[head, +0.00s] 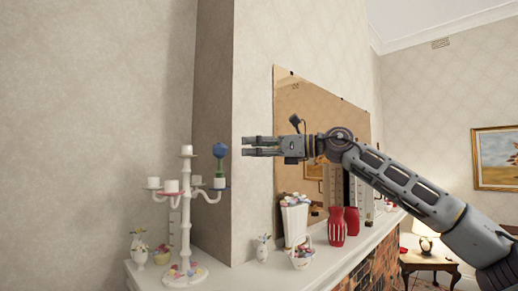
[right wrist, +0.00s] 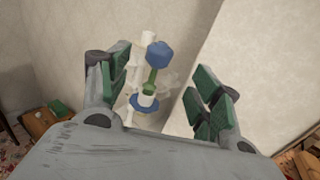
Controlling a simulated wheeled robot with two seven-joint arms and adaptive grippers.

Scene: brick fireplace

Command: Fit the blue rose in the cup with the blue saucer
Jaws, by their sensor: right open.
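The blue rose (head: 220,151) stands upright on its green stem at the right side of a white candelabra. Its stem foot meets a small white cup (head: 219,183), and the stem seems to stand in it. In the right wrist view the blue rose (right wrist: 158,54) is above the white cup (right wrist: 147,100), which has a blue saucer (right wrist: 139,106) around it. My right gripper (head: 244,146) is open and empty, just right of the rose and apart from it. In the right wrist view its fingers (right wrist: 158,90) are spread wide. My left gripper is not in view.
The candelabra (head: 186,225) with several cups stands on the white mantel (head: 245,278). Small flower baskets (head: 301,256), a white vase (head: 294,220) and a red vase (head: 337,226) stand nearby. A mirror (head: 315,125) and the wall corner are behind my right arm.

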